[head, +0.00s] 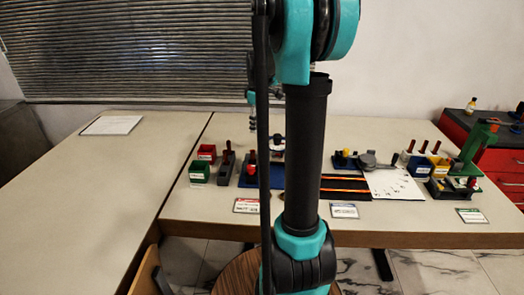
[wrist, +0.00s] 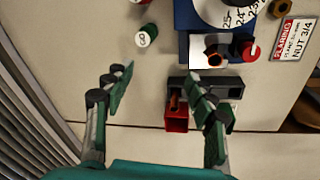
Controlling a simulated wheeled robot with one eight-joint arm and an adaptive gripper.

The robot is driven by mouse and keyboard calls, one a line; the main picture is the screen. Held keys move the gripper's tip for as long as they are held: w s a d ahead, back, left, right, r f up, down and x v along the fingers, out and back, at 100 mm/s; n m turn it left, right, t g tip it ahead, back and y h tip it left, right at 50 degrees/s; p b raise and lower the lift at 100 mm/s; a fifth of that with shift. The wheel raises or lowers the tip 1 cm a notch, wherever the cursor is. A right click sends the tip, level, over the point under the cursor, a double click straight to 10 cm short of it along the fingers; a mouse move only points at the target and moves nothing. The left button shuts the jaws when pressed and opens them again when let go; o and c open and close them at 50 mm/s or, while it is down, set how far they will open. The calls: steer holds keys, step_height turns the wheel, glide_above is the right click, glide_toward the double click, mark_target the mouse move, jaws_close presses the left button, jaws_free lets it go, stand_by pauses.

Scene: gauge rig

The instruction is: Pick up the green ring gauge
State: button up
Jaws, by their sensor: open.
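A small round green piece with a white, marked face (wrist: 146,35) stands on the table at the upper left of the wrist view. It may be the green ring gauge, but I cannot make out a hole. I cannot pick it out in the head view. My gripper (wrist: 160,83) is open and empty. The right finger lies in front of part of the red bin and grey block area.
A red bin (wrist: 177,119) and grey block (wrist: 234,88) stand near the right finger. A blue base (wrist: 184,16) carries a numbered white dial (wrist: 211,12). A green bin (head: 199,173) stands at the table's left. Bare table lies between gripper and green piece.

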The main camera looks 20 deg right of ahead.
mark_target(262, 143)
steer(key=w+d+r+n+g, duration=0.1)
steer(key=w+d+n+g, duration=0.1)
steer(key=w+d+n, duration=0.2)
step_height(262, 143, down, 12)
steer(key=shift+w+r, duration=0.1)
steer(key=shift+r, duration=0.05)
steer(key=shift+a+f, duration=0.15)
steer(key=shift+f, duration=1.2)
steer(key=shift+a+f, duration=0.1)
steer(key=shift+f, duration=1.2)
jaws_close()
steer(key=shift+r, duration=0.15)
